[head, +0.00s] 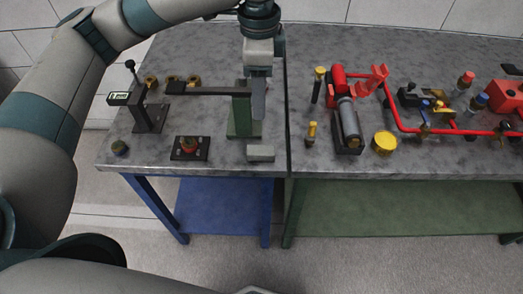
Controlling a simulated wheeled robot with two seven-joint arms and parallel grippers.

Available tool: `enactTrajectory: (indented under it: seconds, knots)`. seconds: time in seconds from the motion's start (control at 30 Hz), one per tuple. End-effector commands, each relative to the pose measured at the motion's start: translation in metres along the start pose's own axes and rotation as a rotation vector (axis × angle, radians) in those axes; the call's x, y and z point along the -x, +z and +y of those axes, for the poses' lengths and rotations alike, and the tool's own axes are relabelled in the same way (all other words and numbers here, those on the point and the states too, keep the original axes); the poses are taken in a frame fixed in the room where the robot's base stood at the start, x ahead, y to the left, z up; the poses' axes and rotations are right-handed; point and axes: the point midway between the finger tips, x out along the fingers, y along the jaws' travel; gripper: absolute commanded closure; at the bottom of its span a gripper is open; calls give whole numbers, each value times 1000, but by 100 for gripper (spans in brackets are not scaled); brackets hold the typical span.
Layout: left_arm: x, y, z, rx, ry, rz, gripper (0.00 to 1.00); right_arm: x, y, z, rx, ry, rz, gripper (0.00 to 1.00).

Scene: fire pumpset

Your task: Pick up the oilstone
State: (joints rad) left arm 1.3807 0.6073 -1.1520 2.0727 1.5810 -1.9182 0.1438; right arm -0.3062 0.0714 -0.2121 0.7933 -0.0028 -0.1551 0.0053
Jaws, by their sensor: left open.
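A small grey rectangular block (260,152), which looks like the oilstone, lies at the front edge of the left table, close to the seam between the tables. My left gripper (258,100) points down over the left table, behind the block and apart from it. Its jaws are open, seen nearly edge-on, with nothing visible between them. A green upright (240,112) stands just left of the fingers; I cannot tell whether they touch. My right gripper is not in view.
A black plate with a reddish-brown part (189,148) lies left of the block. The right table holds a red pump assembly (347,110), red piping and a yellow cap (384,142).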

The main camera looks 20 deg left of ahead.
Motion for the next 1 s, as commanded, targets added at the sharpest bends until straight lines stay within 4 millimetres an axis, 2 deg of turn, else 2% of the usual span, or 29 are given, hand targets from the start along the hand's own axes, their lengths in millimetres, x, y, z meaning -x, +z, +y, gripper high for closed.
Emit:
enactTrajectory:
  seconds: [0.2,0.37,0.8,1.0]
  knots:
    - [-2,0,0,0,0,1,50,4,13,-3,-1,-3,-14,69]
    - [-14,0,0,1,2,2,50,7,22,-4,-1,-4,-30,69]
    - [-89,0,1,1,2,0,50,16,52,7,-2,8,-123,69]
    - [-115,-1,1,1,1,2,50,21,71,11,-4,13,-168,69]
